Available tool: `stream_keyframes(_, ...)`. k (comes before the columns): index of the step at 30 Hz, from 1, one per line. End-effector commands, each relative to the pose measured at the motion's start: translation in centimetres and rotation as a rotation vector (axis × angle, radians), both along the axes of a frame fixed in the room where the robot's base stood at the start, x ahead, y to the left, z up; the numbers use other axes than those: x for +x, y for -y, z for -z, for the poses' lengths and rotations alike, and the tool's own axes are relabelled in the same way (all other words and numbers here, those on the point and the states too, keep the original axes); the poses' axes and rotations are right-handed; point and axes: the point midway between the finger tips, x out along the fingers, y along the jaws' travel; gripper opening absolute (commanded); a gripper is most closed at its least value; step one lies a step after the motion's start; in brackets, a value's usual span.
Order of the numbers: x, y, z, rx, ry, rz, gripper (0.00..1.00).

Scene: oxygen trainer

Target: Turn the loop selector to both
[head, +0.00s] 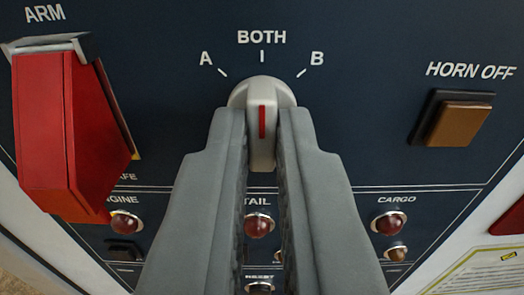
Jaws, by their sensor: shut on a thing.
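The loop selector (261,92) is a round pale knob with a raised grip bar and a red line on it, in the middle of the head view. The labels A, BOTH and B with tick marks stand around its top. The red line points straight up at the BOTH tick. My gripper (262,135) comes from below, with one grey finger on each side of the grip bar, shut on it. The fingers hide the knob's lower sides.
A red guarded switch (70,130) marked ARM juts out at the left. A brown HORN OFF button (458,123) is at the right. Below are red lamps marked ENGINE (126,221), TAIL (259,224) and CARGO (390,222).

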Motion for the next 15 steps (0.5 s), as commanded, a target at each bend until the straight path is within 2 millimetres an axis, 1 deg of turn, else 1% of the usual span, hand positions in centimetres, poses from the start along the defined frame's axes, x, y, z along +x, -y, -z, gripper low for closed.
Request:
stream_keyframes(6, 0.01, 0.0, 0.22, 0.001, -0.004, 0.0, 0.0)
stream_keyframes(7, 0.01, 0.0, 0.22, 0.001, -0.004, 0.0, 0.13)
stream_keyframes(9, 0.01, 0.0, 0.2, 0.001, -0.003, 0.0, 0.26)
stream_keyframes(10, 0.01, 0.0, 0.19, 0.001, -0.003, 0.0, 0.31)
stream_keyframes(15, 0.0, 0.0, 0.11, 0.002, -0.002, 0.0, 0.31)
